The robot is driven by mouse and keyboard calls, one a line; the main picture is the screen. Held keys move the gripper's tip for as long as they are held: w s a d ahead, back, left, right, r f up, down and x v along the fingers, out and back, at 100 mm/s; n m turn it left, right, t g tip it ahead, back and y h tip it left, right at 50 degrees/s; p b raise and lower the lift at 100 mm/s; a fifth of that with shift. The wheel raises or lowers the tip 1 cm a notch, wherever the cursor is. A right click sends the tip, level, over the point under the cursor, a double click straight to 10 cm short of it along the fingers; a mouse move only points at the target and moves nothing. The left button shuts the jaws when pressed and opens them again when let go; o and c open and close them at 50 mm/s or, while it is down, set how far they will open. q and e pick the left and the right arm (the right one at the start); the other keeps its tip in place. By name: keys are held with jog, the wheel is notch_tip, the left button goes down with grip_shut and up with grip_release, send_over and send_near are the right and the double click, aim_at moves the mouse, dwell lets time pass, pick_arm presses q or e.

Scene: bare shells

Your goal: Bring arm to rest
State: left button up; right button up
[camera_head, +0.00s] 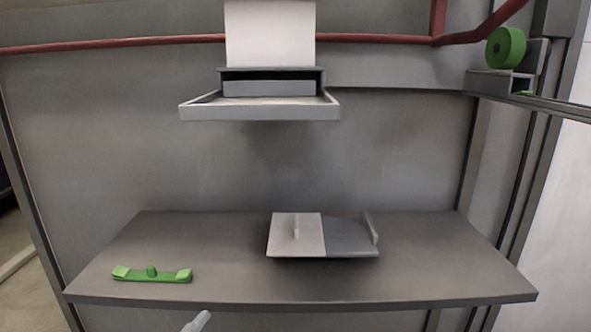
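A pale grey tip (198,321), which looks like part of my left gripper, shows at the bottom edge, left of the middle. It is in front of the table's front edge and apart from everything on the table. Only this small piece shows, so I cannot tell whether the gripper is open or shut. The rest of that arm is out of frame. My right gripper is not in view.
A dark grey table (200,235) carries a green bar with a knob (152,274) at left and a grey two-part plate (345,238) near the middle. A tray shelf (260,112) juts from the wall above. A green roll (506,47) sits upper right.

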pick_arm(q)
jog(key=s+a+f+n+g+y+p, duration=0.1)
jog(key=s+a+f+n+g+y, duration=0.2)
jog(key=s+f+n, duration=0.4)
jog(key=s+a+f+n+g+y, duration=0.4)
jog(key=s+f+n, duration=0.3)
jog(key=f, duration=0.5)
jog(key=shift+s+a+f+y+p, duration=0.4)
jog(key=shift+s, duration=0.55)
